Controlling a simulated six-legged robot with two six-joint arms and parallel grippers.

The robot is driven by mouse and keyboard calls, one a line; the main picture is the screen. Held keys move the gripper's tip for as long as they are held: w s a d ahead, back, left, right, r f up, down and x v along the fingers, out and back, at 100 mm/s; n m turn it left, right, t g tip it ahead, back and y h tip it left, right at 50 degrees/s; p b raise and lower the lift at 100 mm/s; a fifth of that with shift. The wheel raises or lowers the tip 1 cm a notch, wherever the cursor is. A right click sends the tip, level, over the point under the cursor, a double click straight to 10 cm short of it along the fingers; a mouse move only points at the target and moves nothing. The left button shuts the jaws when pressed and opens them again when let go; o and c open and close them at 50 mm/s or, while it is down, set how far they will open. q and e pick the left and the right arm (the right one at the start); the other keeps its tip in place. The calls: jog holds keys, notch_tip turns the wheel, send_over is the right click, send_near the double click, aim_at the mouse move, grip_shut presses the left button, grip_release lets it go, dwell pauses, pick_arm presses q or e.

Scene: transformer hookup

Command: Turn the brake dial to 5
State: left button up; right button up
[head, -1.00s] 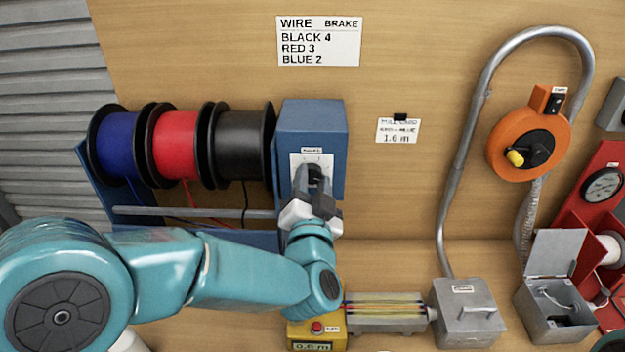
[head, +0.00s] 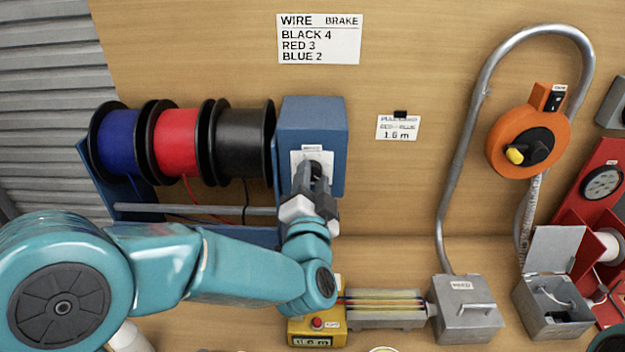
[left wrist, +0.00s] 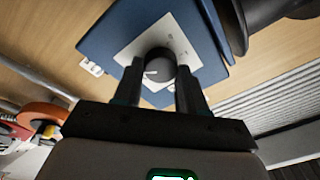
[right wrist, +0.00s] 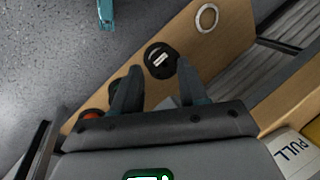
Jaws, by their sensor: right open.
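The brake dial is a dark round knob (left wrist: 159,64) with a white pointer mark, on a white plate (left wrist: 133,48) on the blue box (head: 313,120). In the left wrist view it sits between the fingertips of my left gripper (left wrist: 160,72). In the head view the left gripper (head: 316,178) covers part of the dial from below. I cannot tell whether its fingers press on the knob. The scale numbers are too small to read. My right gripper (right wrist: 157,78) is open and empty, away from the dial.
Blue, red and black wire spools (head: 240,145) stand left of the box. A sign (head: 319,39) reads black 4, red 3, blue 2. A yellow unit (head: 317,326) sits below. An orange reel (head: 528,145) and bent pipe (head: 462,165) are at right.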

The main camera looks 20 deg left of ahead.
pick_arm(q)
jog(key=o, duration=0.4)
jog(key=shift+s+f, duration=0.1)
jog(key=shift+f, duration=0.05)
jog(key=b+v, duration=0.6)
jog(key=v, duration=1)
jog(key=shift+s+b, duration=0.2)
jog(key=shift+b, duration=0.15)
jog(key=shift+s, duration=0.1)
